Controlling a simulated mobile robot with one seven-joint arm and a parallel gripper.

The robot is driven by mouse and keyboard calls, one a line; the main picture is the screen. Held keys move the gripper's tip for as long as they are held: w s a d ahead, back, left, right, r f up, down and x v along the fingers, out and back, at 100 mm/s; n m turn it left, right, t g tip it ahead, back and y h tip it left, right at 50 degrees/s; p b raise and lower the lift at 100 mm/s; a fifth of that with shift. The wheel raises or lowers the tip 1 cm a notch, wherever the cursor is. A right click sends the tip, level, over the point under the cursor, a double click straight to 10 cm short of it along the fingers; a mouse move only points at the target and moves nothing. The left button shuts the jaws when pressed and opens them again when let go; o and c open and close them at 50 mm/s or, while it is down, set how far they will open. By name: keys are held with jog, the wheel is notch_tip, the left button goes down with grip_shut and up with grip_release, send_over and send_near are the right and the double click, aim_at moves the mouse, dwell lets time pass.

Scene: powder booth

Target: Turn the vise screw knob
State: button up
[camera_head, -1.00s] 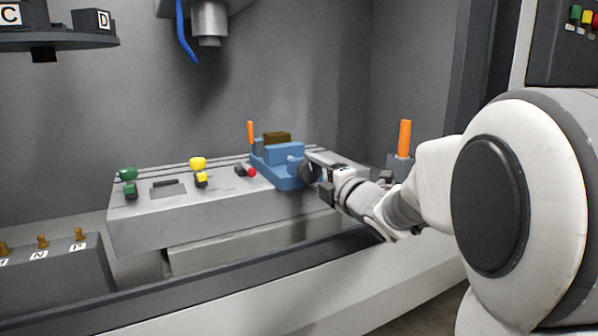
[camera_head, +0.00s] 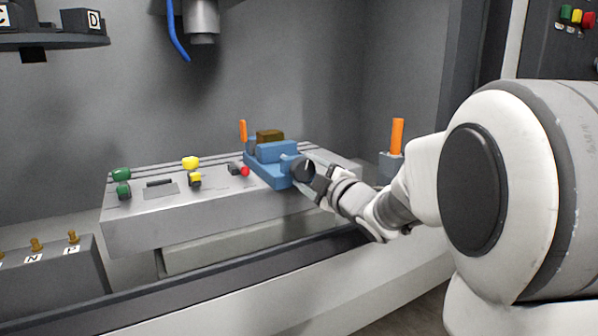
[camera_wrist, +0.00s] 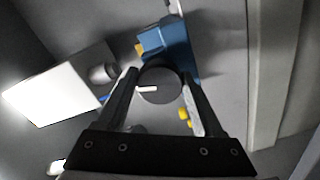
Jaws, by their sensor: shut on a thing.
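The blue vise (camera_head: 268,165) stands on the right part of the grey machine table, with a brown block (camera_head: 270,136) at its jaws. Its dark round screw knob (camera_head: 303,170) is on the side facing my arm. In the wrist view the knob (camera_wrist: 160,84) shows as a dark disc with a white mark, lying between the two fingers, with the blue vise (camera_wrist: 178,45) behind it. My gripper (camera_head: 312,172) is shut on the knob, one finger on each side. The wrist view also shows my gripper (camera_wrist: 160,92) around it.
The grey table (camera_head: 180,220) also carries green, yellow and red knobs at left and centre. An orange handle (camera_head: 243,131) stands behind the vise, and another orange handle (camera_head: 397,135) stands to the right, near my forearm. A spindle (camera_head: 201,20) with a blue hose hangs above.

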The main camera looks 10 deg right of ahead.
dwell(0.3)
jog(key=o, duration=1.4)
jog(key=p+v, duration=0.3)
jog(key=v, duration=1.4)
jog(key=shift+s, duration=0.2)
